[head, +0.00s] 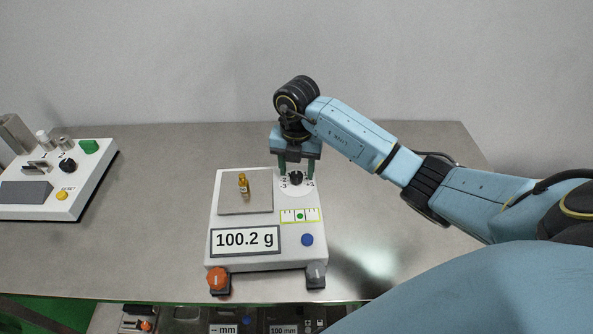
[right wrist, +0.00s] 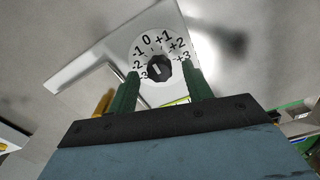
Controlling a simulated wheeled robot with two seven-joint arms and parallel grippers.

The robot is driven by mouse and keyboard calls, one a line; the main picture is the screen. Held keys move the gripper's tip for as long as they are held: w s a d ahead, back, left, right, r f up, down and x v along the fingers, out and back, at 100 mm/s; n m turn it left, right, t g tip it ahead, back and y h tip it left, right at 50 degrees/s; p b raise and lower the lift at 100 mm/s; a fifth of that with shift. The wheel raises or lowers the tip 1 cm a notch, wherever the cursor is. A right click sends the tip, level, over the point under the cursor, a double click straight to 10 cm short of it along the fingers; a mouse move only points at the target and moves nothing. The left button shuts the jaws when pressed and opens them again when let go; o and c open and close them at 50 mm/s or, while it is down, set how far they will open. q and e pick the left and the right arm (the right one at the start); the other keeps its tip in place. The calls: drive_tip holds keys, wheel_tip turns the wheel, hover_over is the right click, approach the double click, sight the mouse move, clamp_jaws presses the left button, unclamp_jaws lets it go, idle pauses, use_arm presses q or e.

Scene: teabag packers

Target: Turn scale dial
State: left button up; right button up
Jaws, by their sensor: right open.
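The white scale (head: 265,259) stands on the grey table, and its display (head: 245,240) reads 100.2 g. Its black dial (head: 296,178) sits at the back right of its top. In the right wrist view the dial (right wrist: 158,68) has a round white face with marks from -3 to +3. My right gripper (head: 296,170) points down over the dial, its green fingers open on either side of it. In the right wrist view the fingers (right wrist: 163,85) are apart and the dial shows between and beyond their tips. Contact cannot be told. My left gripper is out of view.
A small amber bottle (head: 243,185) stands on the scale's pan (head: 238,207). Another white device (head: 75,202) stands at the left. Table right of the scale is clear.

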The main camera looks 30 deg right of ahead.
drive_tip(key=shift+f, duration=0.5)
drive_tip(key=c, duration=1)
